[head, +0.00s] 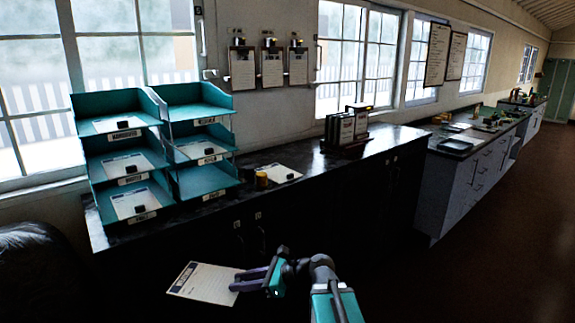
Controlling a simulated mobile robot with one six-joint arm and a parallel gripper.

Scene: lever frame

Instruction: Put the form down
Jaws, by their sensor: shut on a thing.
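The form (206,283) is a white printed sheet with a dark heading block. It is held out at the lower middle of the head view, in front of the dark cabinet fronts and below the counter top. My gripper (243,281) is shut on the form's right edge, and the sheet extends to the left of the jaws. The teal letter trays (205,179) stand on the counter's left end in two stacks, up and to the left of my gripper. Several of their compartments hold papers with small dark blocks on them. The labels are too small to read.
The black counter (255,207) has a free strip in front of the trays. A rack of binders (345,130) stands further right. Clipboards (272,66) hang on the wall.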

